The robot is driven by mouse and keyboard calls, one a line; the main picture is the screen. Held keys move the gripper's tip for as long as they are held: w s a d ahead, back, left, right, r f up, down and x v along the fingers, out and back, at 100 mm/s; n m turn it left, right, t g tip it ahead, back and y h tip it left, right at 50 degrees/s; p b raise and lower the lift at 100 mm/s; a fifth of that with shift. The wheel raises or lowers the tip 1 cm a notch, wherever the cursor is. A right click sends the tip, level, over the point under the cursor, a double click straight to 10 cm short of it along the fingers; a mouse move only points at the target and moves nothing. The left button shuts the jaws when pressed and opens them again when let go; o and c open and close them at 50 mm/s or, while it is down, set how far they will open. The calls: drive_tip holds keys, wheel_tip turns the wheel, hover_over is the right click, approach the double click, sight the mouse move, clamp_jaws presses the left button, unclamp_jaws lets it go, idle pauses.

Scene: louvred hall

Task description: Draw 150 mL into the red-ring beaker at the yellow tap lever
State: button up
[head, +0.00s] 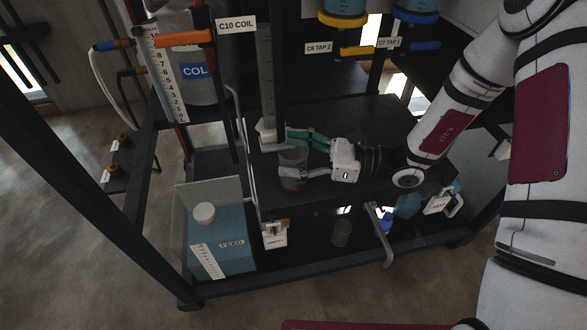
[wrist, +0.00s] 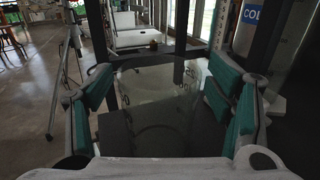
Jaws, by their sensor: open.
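The clear glass beaker (head: 292,160) with a red ring near its base stands upright on the dark shelf (head: 375,135). My gripper (head: 289,152) is open, with its teal-padded fingers on either side of the beaker. The wrist view shows the glass wall of the beaker (wrist: 155,95) between the open fingers (wrist: 160,85). I cannot tell if it holds liquid.
A blue lever (head: 425,46) labelled "C7 TAP 1" is to the right. A blue FEED tank (head: 222,250) and another beaker (head: 341,233) are below.

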drive_tip(key=shift+c, duration=0.3)
drive_tip(key=c, duration=1.2)
drive_tip(key=shift+r, duration=0.15)
